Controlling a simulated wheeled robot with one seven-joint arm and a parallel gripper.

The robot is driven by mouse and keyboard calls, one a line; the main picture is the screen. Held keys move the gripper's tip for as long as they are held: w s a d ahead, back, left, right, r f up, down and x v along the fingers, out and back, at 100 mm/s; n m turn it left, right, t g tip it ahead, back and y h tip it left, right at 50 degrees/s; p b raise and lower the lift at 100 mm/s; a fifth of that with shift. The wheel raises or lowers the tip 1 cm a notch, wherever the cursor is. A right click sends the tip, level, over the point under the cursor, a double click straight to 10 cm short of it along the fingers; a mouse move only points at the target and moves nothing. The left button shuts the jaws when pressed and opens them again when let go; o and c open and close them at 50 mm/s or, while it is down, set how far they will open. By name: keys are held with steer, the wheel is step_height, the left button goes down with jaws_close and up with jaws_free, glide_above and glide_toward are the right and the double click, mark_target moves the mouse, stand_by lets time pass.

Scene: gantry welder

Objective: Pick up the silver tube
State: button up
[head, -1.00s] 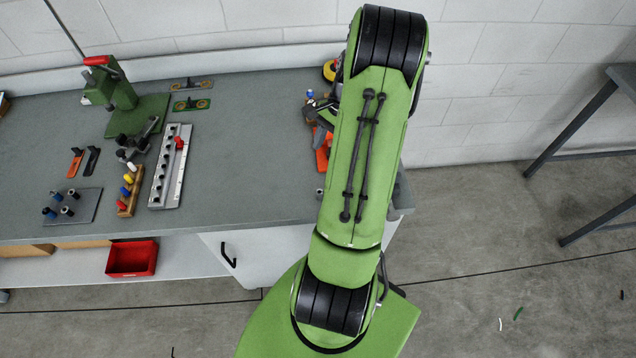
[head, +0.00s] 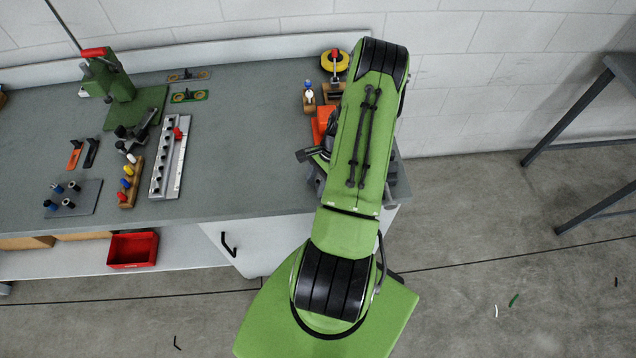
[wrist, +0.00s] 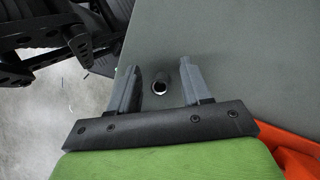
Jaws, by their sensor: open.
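A small tube (wrist: 159,78) with a dark side and a bright silver rim shows in the wrist view, close to the edge of the grey bench top. My gripper (wrist: 162,70) is open, with one finger on each side of the tube in that picture. A gap shows between the tube and each finger, and I cannot tell how far above it the fingers are. In the head view my green arm covers the tube and most of my gripper.
An orange object (wrist: 290,150) lies close beside my gripper. The bench (head: 240,150) also holds a yellow-and-black round item (head: 334,63), a silver rail (head: 170,160), a green press (head: 112,80) and a pegged plate (head: 75,198). The bench middle is clear.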

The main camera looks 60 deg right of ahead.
steer(key=shift+f, duration=0.2)
steer(key=shift+a, duration=0.1)
steer(key=shift+c, duration=0.4)
jaws_close()
steer(key=shift+r, duration=0.1)
